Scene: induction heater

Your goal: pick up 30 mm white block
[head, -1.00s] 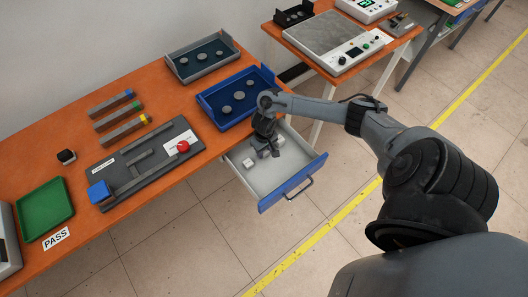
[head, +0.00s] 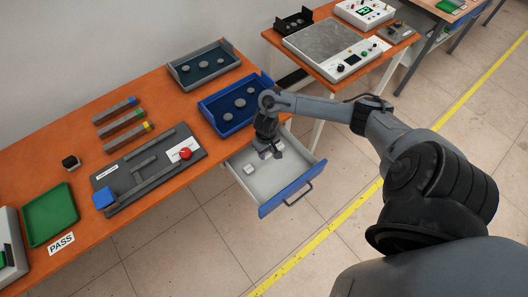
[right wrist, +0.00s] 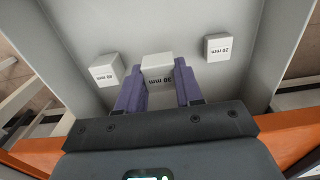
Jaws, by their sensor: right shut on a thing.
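The 30 mm white block (right wrist: 157,68) stands between the two purple-grey fingers of my right gripper (right wrist: 160,82) in the right wrist view, its label upside down there. The fingers are shut on its sides. In the head view my right gripper (head: 268,151) reaches down into the open drawer (head: 273,188), and its wrist and fingers hide most of the held block. My left gripper is in neither view.
A 40 mm block (right wrist: 106,69) is left of the held one and a 20 mm block (right wrist: 217,47) right of it. The drawer's blue front (head: 291,188) stands pulled out. A blue tray (head: 236,103) lies on the orange table above it.

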